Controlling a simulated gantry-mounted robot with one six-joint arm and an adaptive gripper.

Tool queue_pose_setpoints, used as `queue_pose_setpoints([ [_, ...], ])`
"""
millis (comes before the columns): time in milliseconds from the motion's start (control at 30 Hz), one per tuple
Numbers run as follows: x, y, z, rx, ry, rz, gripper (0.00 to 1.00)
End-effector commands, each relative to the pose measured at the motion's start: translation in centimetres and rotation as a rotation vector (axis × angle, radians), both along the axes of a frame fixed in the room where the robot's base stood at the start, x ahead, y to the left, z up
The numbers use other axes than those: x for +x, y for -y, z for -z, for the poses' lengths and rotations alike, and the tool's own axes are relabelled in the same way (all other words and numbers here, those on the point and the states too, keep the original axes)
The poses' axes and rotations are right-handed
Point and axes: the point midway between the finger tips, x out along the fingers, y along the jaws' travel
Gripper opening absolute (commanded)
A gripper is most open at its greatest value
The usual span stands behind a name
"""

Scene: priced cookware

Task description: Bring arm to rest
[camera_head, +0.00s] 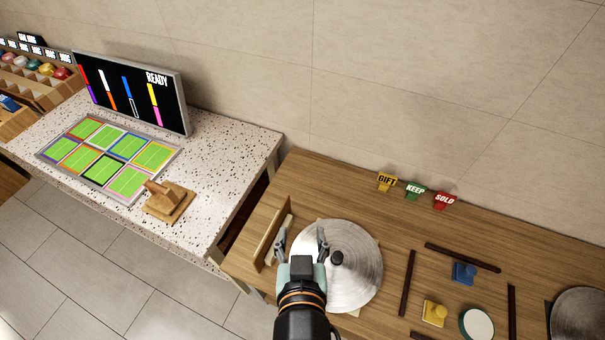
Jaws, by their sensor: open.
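My gripper (302,240) is in the lower middle of the head view, over the wooden table (340,185).
A wooden rack (268,235) stands left of the gripper. GIFT, KEEP and SOLD signs (415,190) stand at the back. Dark strips (462,257), blue (464,273) and yellow (434,313) pieces lie right. A speckled counter (225,140) holds a screen (130,92) reading READY.

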Motion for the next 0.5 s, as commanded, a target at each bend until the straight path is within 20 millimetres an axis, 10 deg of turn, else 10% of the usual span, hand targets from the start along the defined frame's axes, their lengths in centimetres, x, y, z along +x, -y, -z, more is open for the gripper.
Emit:
queue_pose_setpoints([
  [500, 0.0, 0.2, -20.9, 0.004, 0.000, 0.009, 0.59],
])
